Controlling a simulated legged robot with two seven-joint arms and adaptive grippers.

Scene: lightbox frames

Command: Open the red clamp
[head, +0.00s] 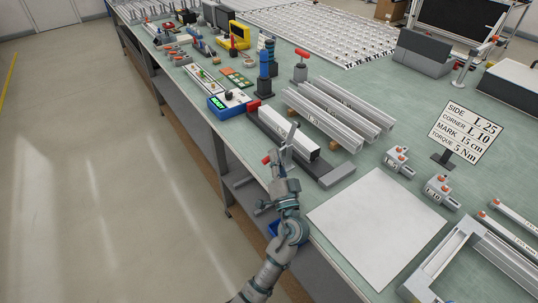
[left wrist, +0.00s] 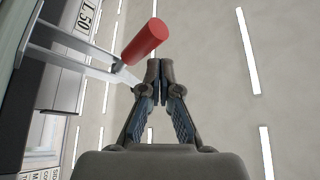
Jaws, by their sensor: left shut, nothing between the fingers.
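The clamp's red handle (head: 266,159) shows in the head view just left of my left gripper (head: 284,158), at the near side of a dark fixture holding a light metal profile (head: 300,142). In the left wrist view the red handle (left wrist: 145,41) is a tilted cylinder on the end of a flat metal lever (left wrist: 85,62). My left gripper (left wrist: 160,68) is shut and empty there, its fingertips just right of and below the handle. Whether they touch it I cannot tell. The clamp's base is mostly hidden. My right gripper is not in view.
A white sheet (head: 375,225), small grey blocks (head: 397,160) and a sign (head: 466,132) are to the right. Open floor (head: 110,180) lies left of the bench.

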